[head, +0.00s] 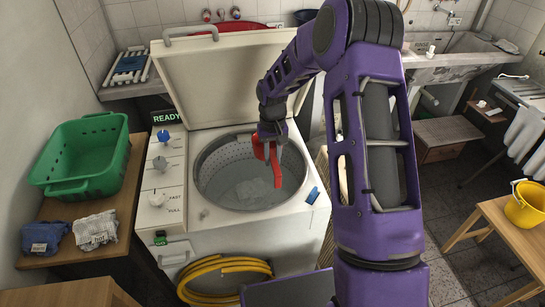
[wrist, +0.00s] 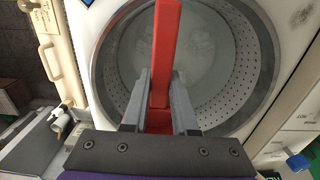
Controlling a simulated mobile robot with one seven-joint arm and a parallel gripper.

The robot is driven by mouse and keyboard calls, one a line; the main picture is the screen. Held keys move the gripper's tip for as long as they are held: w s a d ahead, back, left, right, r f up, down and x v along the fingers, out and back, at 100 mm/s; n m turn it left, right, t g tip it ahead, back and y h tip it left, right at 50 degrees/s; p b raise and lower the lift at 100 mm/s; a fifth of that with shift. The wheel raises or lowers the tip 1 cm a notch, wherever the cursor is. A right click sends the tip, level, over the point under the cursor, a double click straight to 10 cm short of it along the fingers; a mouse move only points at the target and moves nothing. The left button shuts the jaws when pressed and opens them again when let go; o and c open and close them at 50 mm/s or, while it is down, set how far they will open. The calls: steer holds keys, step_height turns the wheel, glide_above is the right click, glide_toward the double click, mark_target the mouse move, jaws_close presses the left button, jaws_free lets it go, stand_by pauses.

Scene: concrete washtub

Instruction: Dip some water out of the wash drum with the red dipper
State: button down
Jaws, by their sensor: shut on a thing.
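The red dipper (head: 277,166) is held in my gripper (head: 271,138) over the open wash drum (head: 207,172). In the wrist view its straight red handle (wrist: 164,45) sits between the two grey fingers of my gripper (wrist: 161,88), which are shut on it. The drum has a perforated metal wall (wrist: 232,75) and pale, cloudy water (head: 255,190) low inside. I cannot tell whether the dipper touches the water or holds any.
The washer's lid (head: 225,80) stands raised behind the drum. The control panel (head: 168,185) is at left, beside a green basket (head: 85,155) and folded cloths (head: 95,230). A yellow hose (head: 225,266) hangs in front. A yellow bucket (head: 525,205) is on a wooden stool at right.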

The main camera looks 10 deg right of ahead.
step_height(320, 180, down, 23)
steer(key=w+g+b, duration=0.1)
steer(key=g+b, duration=0.2)
steer(key=b, duration=0.8)
steer(key=shift+w, duration=0.35)
steer(key=shift+f, duration=0.1)
stand_by(1.4)
steer(key=shift+r+t+p, duration=0.6)
steer(key=shift+r, duration=0.4)
